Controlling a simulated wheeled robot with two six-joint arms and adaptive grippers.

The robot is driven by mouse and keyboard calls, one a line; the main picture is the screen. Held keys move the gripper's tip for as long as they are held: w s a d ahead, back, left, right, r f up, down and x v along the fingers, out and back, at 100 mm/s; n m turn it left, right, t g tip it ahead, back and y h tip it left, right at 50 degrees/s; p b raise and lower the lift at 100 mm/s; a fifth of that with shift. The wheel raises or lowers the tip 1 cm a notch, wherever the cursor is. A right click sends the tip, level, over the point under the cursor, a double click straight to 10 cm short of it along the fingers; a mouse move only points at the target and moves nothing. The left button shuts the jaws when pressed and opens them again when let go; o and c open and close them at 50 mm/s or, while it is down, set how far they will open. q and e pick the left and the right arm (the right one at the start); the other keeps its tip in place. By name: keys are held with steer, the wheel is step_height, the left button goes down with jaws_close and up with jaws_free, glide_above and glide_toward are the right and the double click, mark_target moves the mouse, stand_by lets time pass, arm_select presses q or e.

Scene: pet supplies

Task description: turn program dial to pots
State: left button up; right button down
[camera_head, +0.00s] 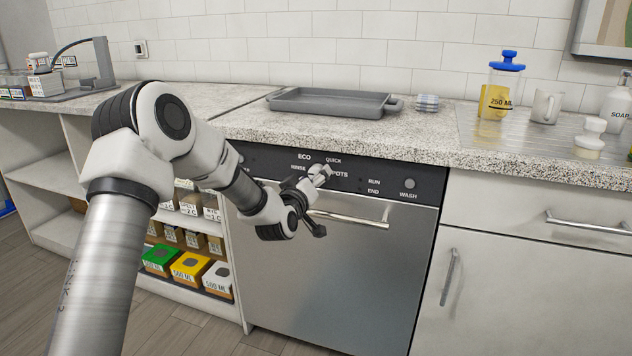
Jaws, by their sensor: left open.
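The dishwasher's black control panel (345,186) runs under the counter's front edge. The silver program dial (320,171) sits on it, with the labels ECO, QUICK, RINSE and POTS around it. The dial's pointer direction is too small to tell. My left gripper (316,204) is open in front of the panel. Its upper finger is close to the dial's lower left side and overlaps it in the view; I cannot tell whether they touch. Its lower finger hangs over the steel door (330,270). My right gripper is not in view.
A door handle (350,218) crosses just below the dial. A WASH button (409,184) and RUN and END labels are at the panel's right. A grey tray (330,101) lies on the counter. Shelves with labelled boxes (190,266) stand left of the dishwasher.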

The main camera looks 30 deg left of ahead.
arm_select(q)
steer(key=shift+w+a+r, duration=0.1)
steer(key=shift+w, duration=0.4)
steer(key=shift+c, duration=0.4)
steer(key=c, duration=1.1)
steer(key=shift+o, duration=0.2)
